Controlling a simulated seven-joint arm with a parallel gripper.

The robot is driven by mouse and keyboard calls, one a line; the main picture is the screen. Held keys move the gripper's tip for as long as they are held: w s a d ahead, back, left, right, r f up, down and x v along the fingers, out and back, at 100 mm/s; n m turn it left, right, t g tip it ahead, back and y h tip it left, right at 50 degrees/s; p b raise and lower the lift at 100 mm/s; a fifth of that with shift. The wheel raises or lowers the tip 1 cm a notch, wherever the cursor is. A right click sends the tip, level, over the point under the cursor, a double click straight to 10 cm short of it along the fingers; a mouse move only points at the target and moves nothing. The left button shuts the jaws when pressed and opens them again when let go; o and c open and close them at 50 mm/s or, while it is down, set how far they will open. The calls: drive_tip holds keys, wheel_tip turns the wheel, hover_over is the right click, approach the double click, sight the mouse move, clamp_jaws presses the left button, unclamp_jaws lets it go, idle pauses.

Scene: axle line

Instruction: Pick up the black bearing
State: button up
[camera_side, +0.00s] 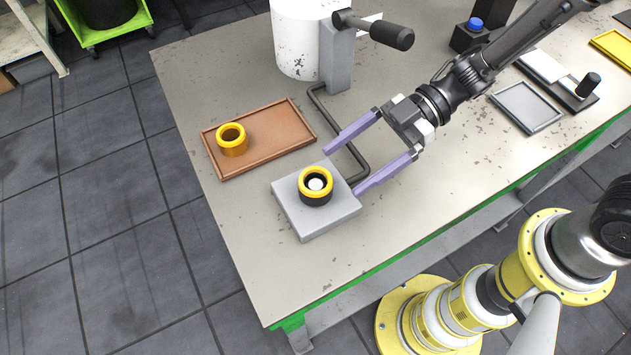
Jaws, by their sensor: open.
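The black bearing (315,199) is a short black ring with a yellow rim on top. It sits on the grey block (335,215) near the table's front left, and a pale round post end shows inside its hole. My gripper (341,172) is open, with two long purple fingers pointing left and down towards the bearing. The fingertips are just to the upper right of the bearing, and nothing is between them. I cannot tell their exact height above the block from this view.
A brown tray (282,128) to the left holds an orange-brown ring with a yellow rim (234,149). A bent dark rod (338,132) runs behind the fingers from a grey and white press-like machine (300,45). A grey tray (527,106) lies at right. Bare tabletop lies right of the block.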

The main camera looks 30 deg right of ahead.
sight(314, 184)
drive_tip(key=shift+r+x, duration=0.2)
drive_tip(key=shift+x, duration=1.35)
drive_tip(key=shift+r+x, duration=0.2)
drive_tip(key=shift+x, duration=1.3)
drive_tip(key=shift+w+a+r, duration=0.1)
drive_tip(key=shift+w+a, duration=0.05)
drive_tip(key=shift+a, duration=0.05)
clamp_jaws()
